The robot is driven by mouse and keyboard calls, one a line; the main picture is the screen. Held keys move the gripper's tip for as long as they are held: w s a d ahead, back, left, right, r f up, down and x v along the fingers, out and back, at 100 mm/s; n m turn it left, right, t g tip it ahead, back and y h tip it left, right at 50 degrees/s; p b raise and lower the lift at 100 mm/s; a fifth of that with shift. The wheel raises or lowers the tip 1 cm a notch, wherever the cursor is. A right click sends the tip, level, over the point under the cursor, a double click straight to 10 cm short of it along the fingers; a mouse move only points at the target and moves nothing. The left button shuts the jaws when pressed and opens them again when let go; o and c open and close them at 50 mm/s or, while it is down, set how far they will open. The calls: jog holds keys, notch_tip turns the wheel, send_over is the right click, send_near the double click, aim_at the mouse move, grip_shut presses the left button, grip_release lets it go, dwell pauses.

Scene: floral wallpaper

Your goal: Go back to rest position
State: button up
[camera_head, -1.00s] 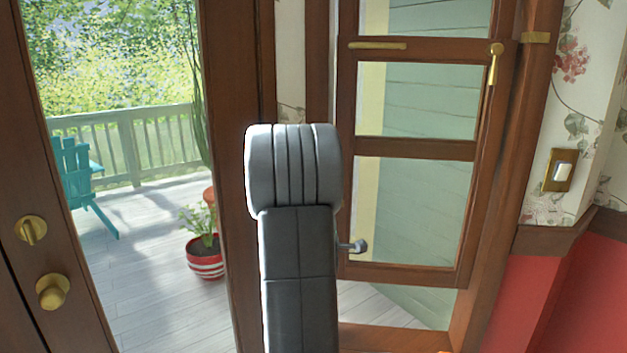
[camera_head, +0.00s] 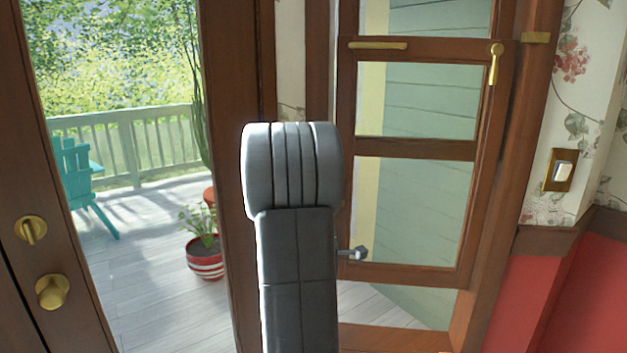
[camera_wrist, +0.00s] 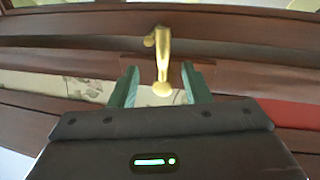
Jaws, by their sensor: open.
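My gripper (camera_wrist: 162,90) is open in the wrist view, with its two green fingers apart. A brass handle (camera_wrist: 162,62) on brown wood shows between and beyond the fingers. I cannot tell whether the fingers touch it. In the head view, my grey arm stands upright in the middle and my gripper cannot be made out. Behind the arm is a brown-framed window (camera_head: 415,148), with a brass lever (camera_head: 495,64) at its upper right and a horizontal brass bar (camera_head: 378,45) at its upper left.
A glazed brown door (camera_head: 25,150) with a brass knob (camera_head: 53,291) and a latch (camera_head: 31,229) is at left. Through the glass show a deck, a teal chair (camera_head: 78,172) and a potted plant (camera_head: 205,260). A light switch (camera_head: 560,171) is on the right wall.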

jog(key=v, duration=1)
jog(key=w+d+r+m+h+p, duration=0.1)
jog(key=w+m, duration=0.3)
jog(key=w, duration=0.9)
jog(key=shift+w+d, duration=0.35)
jog(key=shift+s, duration=0.1)
